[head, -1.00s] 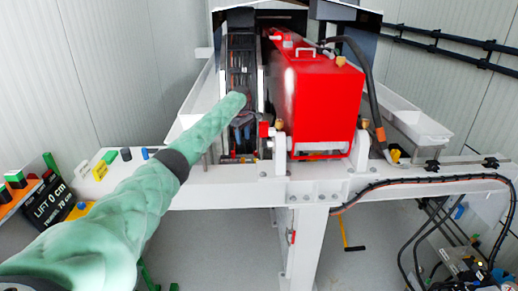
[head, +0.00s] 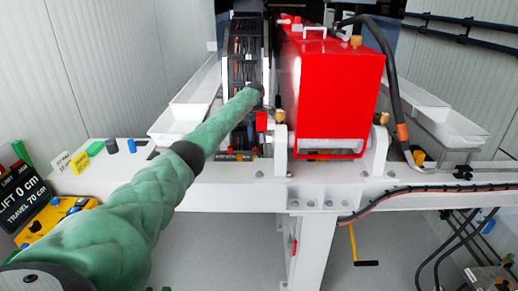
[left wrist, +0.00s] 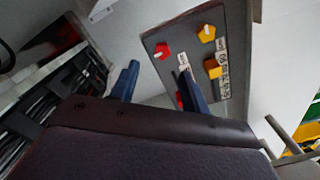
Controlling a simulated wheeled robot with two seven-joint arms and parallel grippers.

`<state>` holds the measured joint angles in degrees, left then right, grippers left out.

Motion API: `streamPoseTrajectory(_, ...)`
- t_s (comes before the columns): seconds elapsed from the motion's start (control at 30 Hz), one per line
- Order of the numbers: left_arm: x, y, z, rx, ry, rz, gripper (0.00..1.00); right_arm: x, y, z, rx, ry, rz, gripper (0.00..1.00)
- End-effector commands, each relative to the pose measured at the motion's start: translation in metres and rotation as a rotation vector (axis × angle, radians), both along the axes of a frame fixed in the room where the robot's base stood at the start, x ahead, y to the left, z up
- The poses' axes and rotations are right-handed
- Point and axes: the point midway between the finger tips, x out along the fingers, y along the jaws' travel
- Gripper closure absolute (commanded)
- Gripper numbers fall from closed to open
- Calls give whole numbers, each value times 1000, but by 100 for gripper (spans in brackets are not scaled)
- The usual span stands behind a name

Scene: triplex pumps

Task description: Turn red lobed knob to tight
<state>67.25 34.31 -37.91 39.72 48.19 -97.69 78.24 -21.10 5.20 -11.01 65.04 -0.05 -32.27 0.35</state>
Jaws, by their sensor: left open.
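In the left wrist view, a red lobed knob (left wrist: 161,50) sits on a grey panel (left wrist: 173,33) beside a white label. My left gripper (left wrist: 157,74) is open, with its two blue fingers pointing toward the panel. The knob shows just beyond the fingertips and between them in the picture; no contact is visible. A second red part shows partly behind the right finger. In the head view, my left arm reaches to the machine beside the red housing (head: 335,90); the dark end of the arm shows, but its fingers are hidden. My right gripper is not in view.
A yellow lobed knob (left wrist: 207,33) and a yellow square part (left wrist: 212,68) share the panel. Black cables (left wrist: 75,85) lie left of the gripper. In the head view, a white bench frame (head: 240,195) crosses in front, and a black hose (head: 388,70) hangs right of the housing.

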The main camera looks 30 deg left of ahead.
Motion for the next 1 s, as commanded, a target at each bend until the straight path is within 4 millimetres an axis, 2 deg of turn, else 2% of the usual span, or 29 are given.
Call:
streamPoseTrajectory(0.23,-1,0,-23,0,3,0,54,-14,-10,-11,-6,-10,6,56)
streamPoseTrajectory(0.4,-1,-1,-48,0,2,-1,54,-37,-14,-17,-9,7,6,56)
streamPoseTrajectory(0.6,0,0,-68,0,1,0,54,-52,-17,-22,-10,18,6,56)
streamPoseTrajectory(0.97,0,-1,-74,0,0,-1,54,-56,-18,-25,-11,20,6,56)
streamPoseTrajectory(1.0,0,-1,-74,0,0,-1,60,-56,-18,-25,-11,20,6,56)
